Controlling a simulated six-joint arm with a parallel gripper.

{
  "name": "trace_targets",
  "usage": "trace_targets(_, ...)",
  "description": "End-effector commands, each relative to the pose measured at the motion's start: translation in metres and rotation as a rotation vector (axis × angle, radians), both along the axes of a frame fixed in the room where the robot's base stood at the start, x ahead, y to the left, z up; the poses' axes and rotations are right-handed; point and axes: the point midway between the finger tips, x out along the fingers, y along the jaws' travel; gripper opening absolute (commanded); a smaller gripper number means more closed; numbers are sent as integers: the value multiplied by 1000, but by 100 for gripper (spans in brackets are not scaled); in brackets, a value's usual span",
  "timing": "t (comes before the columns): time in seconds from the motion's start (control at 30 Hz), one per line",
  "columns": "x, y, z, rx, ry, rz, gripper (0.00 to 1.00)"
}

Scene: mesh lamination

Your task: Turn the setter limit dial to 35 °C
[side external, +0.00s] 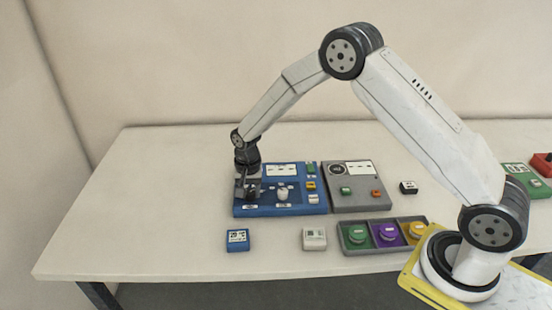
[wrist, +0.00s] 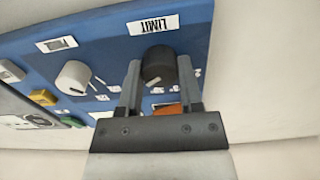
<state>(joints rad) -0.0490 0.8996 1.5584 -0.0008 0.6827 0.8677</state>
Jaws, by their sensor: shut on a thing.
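The setter is a blue panel (side external: 318,208) on the table, and it fills much of the wrist view (wrist: 110,50). Its limit dial is a dark round knob (wrist: 158,66) beside a white label reading LIMIT (wrist: 153,25). My gripper (wrist: 160,88) is shut on this dark knob, with one finger on each side. In the side view my gripper (side external: 248,196) points down at the left part of the panel and hides the knob. The scale marks around the knob are small and partly covered, so the setting cannot be read. A white knob (side external: 283,193) sits beside it, also in the wrist view (wrist: 74,77).
A grey panel (side external: 357,198) adjoins the blue one. A blue box showing 20 °C (side external: 237,240) and a white box (side external: 314,238) stand in front. A tray (side external: 345,247) holds green, purple and yellow round pieces. The table's left side is clear.

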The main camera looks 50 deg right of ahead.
Motion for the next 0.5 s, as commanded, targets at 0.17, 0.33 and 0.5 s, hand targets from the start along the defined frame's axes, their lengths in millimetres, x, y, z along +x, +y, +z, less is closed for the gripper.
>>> trace_targets(0.17,-2,1,-1,1,6,-41,0)
trace_targets(0.33,-2,1,-1,1,6,-52,0)
trace_targets(0.5,-2,1,-1,1,6,-51,0)
